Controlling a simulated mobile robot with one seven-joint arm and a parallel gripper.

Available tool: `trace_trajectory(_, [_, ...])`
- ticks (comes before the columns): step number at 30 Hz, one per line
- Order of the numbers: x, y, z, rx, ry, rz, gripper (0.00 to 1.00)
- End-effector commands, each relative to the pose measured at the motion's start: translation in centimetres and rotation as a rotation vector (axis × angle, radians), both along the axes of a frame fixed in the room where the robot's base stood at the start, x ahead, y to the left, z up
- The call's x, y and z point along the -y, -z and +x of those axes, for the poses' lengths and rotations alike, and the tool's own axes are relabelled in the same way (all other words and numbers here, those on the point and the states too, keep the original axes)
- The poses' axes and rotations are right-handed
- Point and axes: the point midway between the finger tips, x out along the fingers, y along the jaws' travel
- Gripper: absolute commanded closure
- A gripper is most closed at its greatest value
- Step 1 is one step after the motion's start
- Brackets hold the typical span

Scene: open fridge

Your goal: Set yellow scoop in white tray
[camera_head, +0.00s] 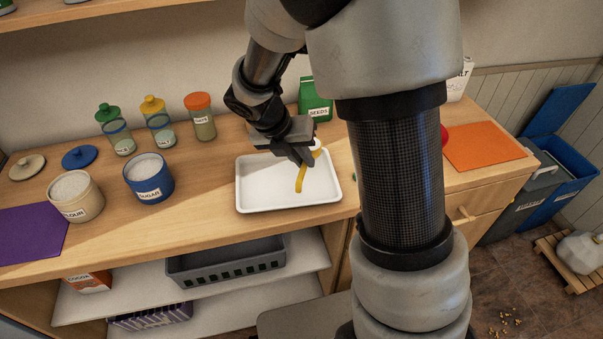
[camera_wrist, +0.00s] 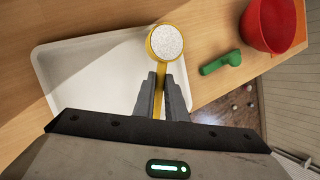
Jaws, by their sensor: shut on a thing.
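The yellow scoop (camera_head: 301,178) is in my gripper (camera_head: 309,158), which is shut on its handle. In the wrist view the scoop's bowl (camera_wrist: 165,43) is full of a white grainy substance and faces up, with my fingertips (camera_wrist: 161,88) on either side of the handle. The white tray (camera_head: 262,202) lies on the wooden counter below my gripper. It also shows in the wrist view (camera_wrist: 75,75). The scoop is over the tray's right part, its bowl near the far right rim. I cannot tell whether the scoop touches the tray.
A green scoop (camera_wrist: 221,62) and a red bowl (camera_wrist: 270,25) lie right of the tray. A blue sugar canister (camera_head: 149,182) and a flour canister (camera_head: 75,197) stand to the left. Several lidded jars and a green seeds packet (camera_head: 316,100) are behind. The tray's left part is empty.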

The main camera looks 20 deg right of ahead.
Motion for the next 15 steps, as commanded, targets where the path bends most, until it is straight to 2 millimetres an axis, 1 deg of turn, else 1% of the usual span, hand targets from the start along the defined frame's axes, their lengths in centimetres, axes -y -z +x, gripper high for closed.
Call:
trace_trajectory(8, [0.0,3.6,0.0,-0.001,-0.003,-0.001,1.0])
trace_trajectory(10, [0.0,3.9,0.0,0.0,-0.001,-0.001,1.0])
trace_trajectory(15, [0.0,3.7,0.0,0.001,-0.001,0.0,1.0])
